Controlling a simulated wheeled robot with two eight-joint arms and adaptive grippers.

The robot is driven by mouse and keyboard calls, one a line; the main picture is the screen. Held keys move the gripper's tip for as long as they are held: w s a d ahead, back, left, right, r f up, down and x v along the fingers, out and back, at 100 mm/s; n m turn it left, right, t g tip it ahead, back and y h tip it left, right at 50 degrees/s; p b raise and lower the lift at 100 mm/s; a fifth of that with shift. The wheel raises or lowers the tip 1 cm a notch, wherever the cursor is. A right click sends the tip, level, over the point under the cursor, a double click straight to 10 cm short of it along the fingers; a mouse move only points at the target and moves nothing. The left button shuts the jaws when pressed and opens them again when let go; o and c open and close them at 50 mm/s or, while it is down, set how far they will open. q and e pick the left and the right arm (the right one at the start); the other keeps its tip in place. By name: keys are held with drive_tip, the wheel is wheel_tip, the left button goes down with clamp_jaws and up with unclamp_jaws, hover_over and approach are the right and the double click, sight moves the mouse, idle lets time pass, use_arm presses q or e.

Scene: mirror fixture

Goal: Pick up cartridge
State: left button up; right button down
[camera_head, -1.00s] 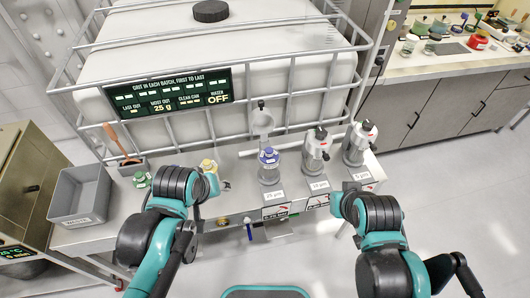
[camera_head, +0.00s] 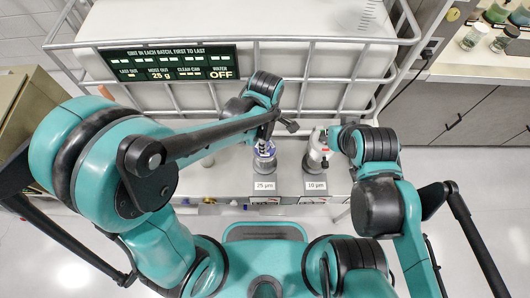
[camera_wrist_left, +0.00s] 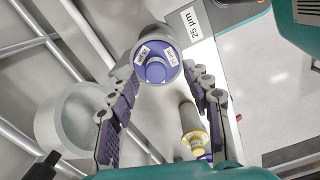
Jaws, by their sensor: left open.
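A blue-capped cartridge (camera_wrist_left: 155,72) sits in the clear housing at the 25 µm label (camera_wrist_left: 190,22). In the head view its cap (camera_head: 264,151) shows just below my left gripper (camera_head: 274,122). In the left wrist view my left gripper (camera_wrist_left: 158,80) is open, its two fingers on either side of the cap with gaps visible. A yellow-capped cartridge (camera_wrist_left: 194,137) shows lower, near the right finger. My right gripper (camera_head: 335,138) is close to the 10 µm housing (camera_head: 317,154); its fingers are mostly hidden by my arm.
A pale round cup (camera_wrist_left: 72,118) stands close beside the left finger. The white caged tank (camera_head: 250,35) with the sign (camera_head: 172,63) stands behind the bench. My left arm hides the bench's left part. Another counter (camera_head: 490,62) is at the right.

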use_arm(q)
drive_tip(key=f, duration=0.1)
drive_tip(key=f+b, duration=0.1)
drive_tip(key=f, duration=0.2)
drive_tip(key=shift+w+a+f, duration=0.15)
drive_tip(key=shift+w, duration=0.25)
clamp_jaws()
wheel_tip(320, 180, up, 18)
drive_tip(key=p, duration=0.4)
drive_tip(key=shift+p, duration=0.4)
